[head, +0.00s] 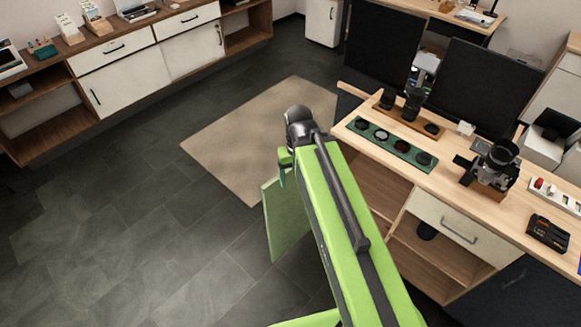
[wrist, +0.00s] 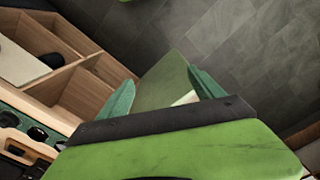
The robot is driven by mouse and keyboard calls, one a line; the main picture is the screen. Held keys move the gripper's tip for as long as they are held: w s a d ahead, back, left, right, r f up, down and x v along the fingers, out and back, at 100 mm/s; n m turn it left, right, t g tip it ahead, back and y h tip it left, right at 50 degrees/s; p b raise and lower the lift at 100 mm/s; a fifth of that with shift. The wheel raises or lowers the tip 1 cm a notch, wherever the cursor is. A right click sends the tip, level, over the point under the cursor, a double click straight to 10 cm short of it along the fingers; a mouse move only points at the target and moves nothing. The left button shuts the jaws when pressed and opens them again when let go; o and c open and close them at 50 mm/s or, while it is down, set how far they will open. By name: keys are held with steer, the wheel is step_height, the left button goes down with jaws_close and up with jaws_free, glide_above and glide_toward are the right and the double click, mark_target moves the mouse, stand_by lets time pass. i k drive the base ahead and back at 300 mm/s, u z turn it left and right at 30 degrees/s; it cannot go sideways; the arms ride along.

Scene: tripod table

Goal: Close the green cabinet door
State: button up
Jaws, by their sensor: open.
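The green cabinet door (head: 284,218) stands open in the head view, swung out from the desk over the dark floor. My arm hides its right side and its hinge. In the wrist view the green door (wrist: 163,82) shows between and beyond the two teal fingers of my gripper (wrist: 160,76). The fingers are apart, one on each side of the panel in the picture. I cannot tell whether either finger touches it. In the head view my gripper is at the door's upper part, mostly hidden by my arm.
The wooden desk (head: 460,187) stands to the right, with open shelves and a white drawer (head: 447,226). A beige rug (head: 262,135) lies behind. The floor (head: 150,235) at left is clear.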

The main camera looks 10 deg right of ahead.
mark_target(288, 220)
steer(key=u, duration=1.9)
steer(key=i, duration=3.1)
steer(key=z, duration=0.9)
steer(key=k, duration=0.15)
steer(key=z, duration=3.25)
steer(key=i, duration=0.95)
steer(key=z, duration=0.05)
